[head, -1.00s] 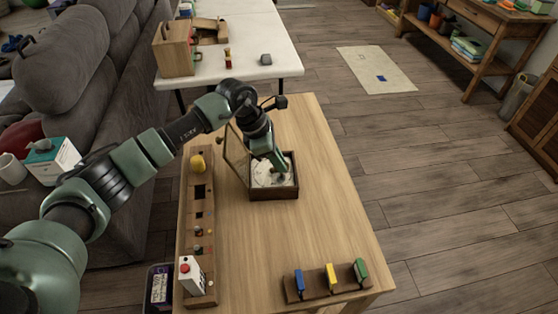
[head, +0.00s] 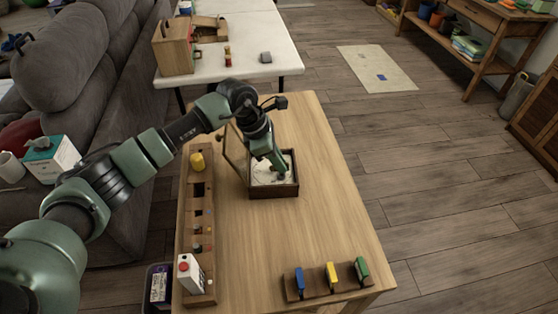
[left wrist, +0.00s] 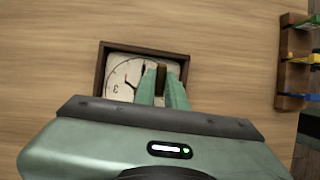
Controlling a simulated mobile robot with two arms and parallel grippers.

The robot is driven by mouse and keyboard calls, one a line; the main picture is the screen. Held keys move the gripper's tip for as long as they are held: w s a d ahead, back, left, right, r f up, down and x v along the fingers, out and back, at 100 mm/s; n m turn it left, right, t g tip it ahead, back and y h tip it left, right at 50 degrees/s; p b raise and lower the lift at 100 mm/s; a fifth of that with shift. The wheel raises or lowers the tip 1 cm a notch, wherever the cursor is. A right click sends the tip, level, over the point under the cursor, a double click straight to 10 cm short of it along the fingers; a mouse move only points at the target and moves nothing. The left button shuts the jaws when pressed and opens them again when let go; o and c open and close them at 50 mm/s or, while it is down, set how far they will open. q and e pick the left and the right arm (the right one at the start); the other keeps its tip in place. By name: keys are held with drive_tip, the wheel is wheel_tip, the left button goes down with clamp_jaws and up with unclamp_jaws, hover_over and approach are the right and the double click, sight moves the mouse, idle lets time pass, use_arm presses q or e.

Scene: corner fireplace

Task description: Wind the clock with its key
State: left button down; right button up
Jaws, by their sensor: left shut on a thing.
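The clock (head: 287,190) is a dark wooden box with a white face, lying on the wooden table, its hinged glazed lid (head: 235,150) standing open on the left. In the left wrist view its face (left wrist: 122,78) shows dark hands and numerals. My left gripper (head: 279,168) reaches down over the face. In the left wrist view its green fingers (left wrist: 162,84) are shut on a small brown, brass-like piece, the key (left wrist: 161,72), at the face. Whether the key sits in a hole is hidden by the fingers. My right gripper is not in view.
A long wooden rack (head: 198,238) with a yellow piece and a red-white carton stands left of the clock. A small rack (head: 318,291) with blue, yellow and green pieces is at the table's front. The table's middle right is clear.

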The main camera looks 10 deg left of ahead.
use_arm(q)
drive_tip(key=shift+f, duration=0.2)
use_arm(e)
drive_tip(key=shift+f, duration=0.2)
use_arm(q)
drive_tip(key=shift+b, duration=0.45)
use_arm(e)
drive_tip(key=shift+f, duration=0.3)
